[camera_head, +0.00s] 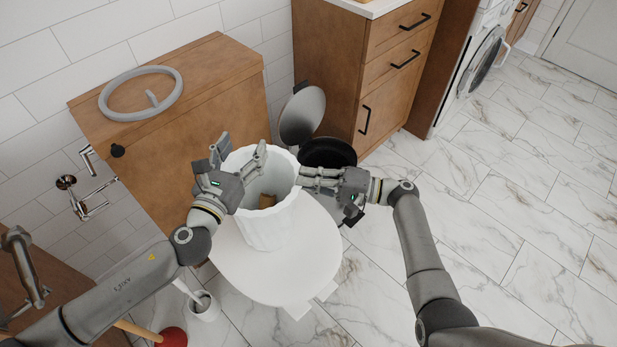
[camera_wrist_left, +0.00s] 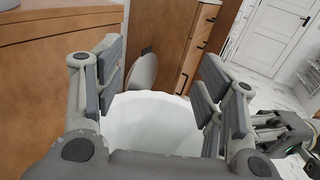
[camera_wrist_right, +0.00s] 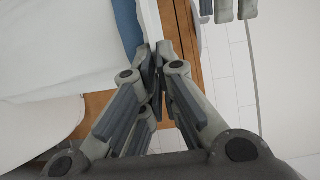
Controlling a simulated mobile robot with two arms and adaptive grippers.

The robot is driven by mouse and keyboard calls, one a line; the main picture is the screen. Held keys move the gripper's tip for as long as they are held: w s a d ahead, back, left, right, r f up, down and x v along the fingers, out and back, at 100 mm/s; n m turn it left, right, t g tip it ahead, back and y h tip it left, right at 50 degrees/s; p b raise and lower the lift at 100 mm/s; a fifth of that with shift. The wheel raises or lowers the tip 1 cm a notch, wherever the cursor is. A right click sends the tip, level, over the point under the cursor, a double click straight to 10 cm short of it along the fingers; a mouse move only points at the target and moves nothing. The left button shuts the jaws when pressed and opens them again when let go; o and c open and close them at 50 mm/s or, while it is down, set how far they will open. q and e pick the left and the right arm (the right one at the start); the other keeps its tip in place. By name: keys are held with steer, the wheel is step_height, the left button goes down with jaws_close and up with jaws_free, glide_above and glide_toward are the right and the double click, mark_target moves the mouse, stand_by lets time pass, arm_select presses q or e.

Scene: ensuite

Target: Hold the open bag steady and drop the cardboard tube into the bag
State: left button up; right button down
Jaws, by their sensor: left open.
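The white bag (camera_head: 268,232) stands open and upright on the white toilet lid (camera_head: 305,270). A short brown piece, which looks like the cardboard tube (camera_head: 267,201), shows inside the bag's mouth; its lower part is hidden. My left gripper (camera_head: 238,150) is open and empty, above the bag's left rim. In the left wrist view the bag's pale inside (camera_wrist_left: 150,122) shows between the spread fingers. My right gripper (camera_head: 300,178) is at the bag's right rim. In the right wrist view its fingers (camera_wrist_right: 158,60) are closed together at the bag's edge (camera_wrist_right: 128,25).
A wooden cistern box (camera_head: 235,95) with a grey ring (camera_head: 105,103) on top stands behind. A bin (camera_head: 328,153) with its round lid (camera_head: 302,115) raised is beside the bag. A toilet brush holder (camera_head: 203,306) and a red plunger (camera_head: 172,338) stand at front left. The tiled floor at right is clear.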

arm_select(q)
steer(key=v, duration=1.1)
steer(key=shift+s, duration=0.4)
steer(key=shift+a, duration=0.1)
stand_by(0.5)
arm_select(e)
steer(key=c, duration=1.6)
jaws_free()
steer(key=shift+o, duration=0.2)
